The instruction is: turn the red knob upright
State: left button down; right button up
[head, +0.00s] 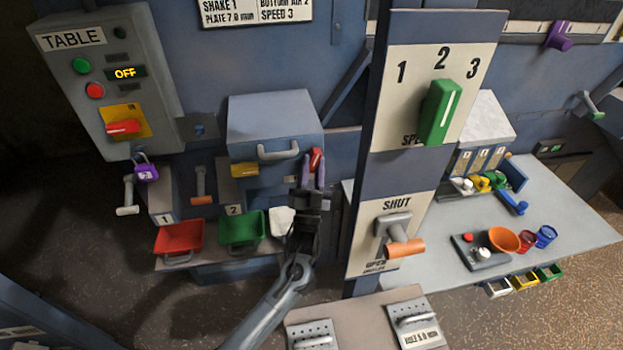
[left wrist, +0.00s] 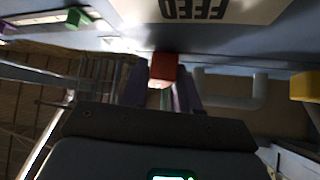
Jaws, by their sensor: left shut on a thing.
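A small red knob (head: 316,160) is on the blue-grey wall, just right of the grey box with a bar handle. It leans slightly to the right in the head view. My left gripper (head: 314,173) reaches up to it from below, its two purple fingers on either side of the knob. In the left wrist view the red knob (left wrist: 163,70) shows as a red block between the purple fingers (left wrist: 162,90) of my shut left gripper. The fingers hide part of the knob. My right gripper is not in view.
Another red knob (head: 123,128) lies sideways on a yellow plate on the TABLE box (head: 105,75). The grey box (head: 275,125) with its handle is close left of my gripper. A panel with a green knob (head: 440,112) and an orange-tipped lever (head: 405,248) stands to the right.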

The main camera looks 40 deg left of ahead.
pick_arm(q)
jog(key=shift+w+d+f+n+g+y+b, duration=0.1)
jog(key=shift+n+g+y+b, duration=0.5)
jog(key=shift+n+y, duration=0.45)
jog(key=shift+f+n+g+y+b, duration=0.1)
jog(key=shift+n+g+y+b, duration=0.55)
jog(key=shift+n, duration=0.6)
jog(key=shift+r+n+g+y, duration=0.15)
jog(key=shift+n+g+y, duration=0.2)
jog(key=shift+n+y, duration=0.25)
jog(key=c, duration=1)
grip_release()
jog(key=shift+o, duration=0.4)
jog(key=shift+r, duration=0.1)
